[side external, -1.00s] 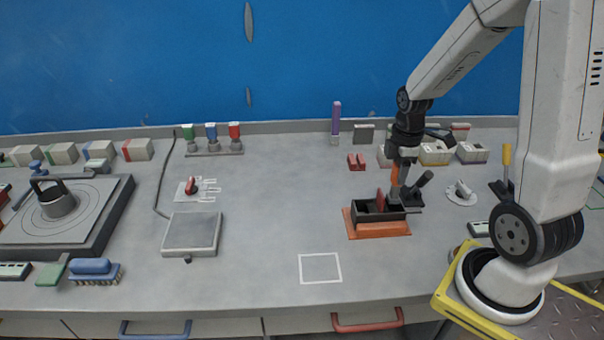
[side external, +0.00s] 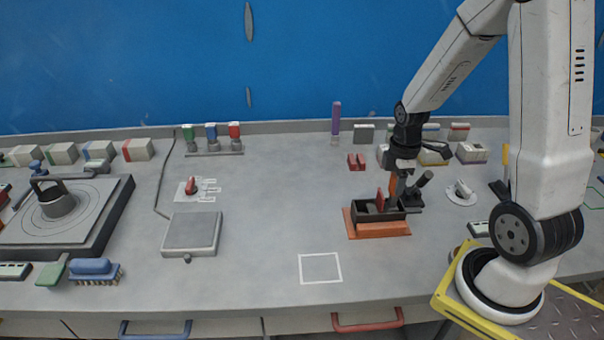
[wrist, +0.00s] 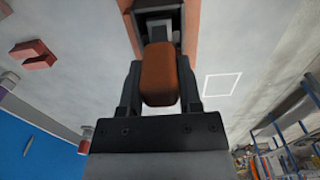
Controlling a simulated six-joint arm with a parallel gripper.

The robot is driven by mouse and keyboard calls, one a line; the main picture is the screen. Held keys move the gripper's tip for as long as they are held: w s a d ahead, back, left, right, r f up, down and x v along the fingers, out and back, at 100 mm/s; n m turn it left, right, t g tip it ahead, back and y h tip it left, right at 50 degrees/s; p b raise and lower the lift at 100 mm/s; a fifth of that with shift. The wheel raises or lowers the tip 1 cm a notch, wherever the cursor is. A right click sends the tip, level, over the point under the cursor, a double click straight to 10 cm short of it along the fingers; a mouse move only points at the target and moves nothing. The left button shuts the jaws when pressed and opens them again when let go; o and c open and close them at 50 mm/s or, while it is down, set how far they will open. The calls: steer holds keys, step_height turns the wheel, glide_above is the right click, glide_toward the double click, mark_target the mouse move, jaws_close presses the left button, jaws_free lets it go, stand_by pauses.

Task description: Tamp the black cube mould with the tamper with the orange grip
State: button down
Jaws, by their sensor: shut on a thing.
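The black cube mould (side external: 372,217) sits on an orange base (side external: 378,230) right of the table's middle. A red divider stands up in it. My gripper (side external: 397,176) is above the right part of the mould, pointing down, shut on the orange grip (side external: 393,185) of the tamper. In the wrist view the orange grip (wrist: 159,75) is between the two fingers, with the mould (wrist: 158,12) just beyond it. The tamper's foot is at the mould's right compartment; whether it touches the fill cannot be told.
A dark holder with a tilted handle (side external: 418,188) stands close to the mould's right. A white round fixture (side external: 461,192) is farther right. Red blocks (side external: 356,162) lie behind. The table is clear left of the mould, around a white outlined square (side external: 320,268).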

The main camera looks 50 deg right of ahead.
steer(key=shift+f, duration=0.25)
steer(key=shift+r, duration=0.1)
steer(key=shift+r, duration=1.75)
steer(key=shift+f, duration=0.2)
steer(key=shift+f, duration=1.6)
steer(key=shift+r, duration=1.8)
steer(key=shift+f, duration=0.2)
steer(key=shift+f, duration=1.65)
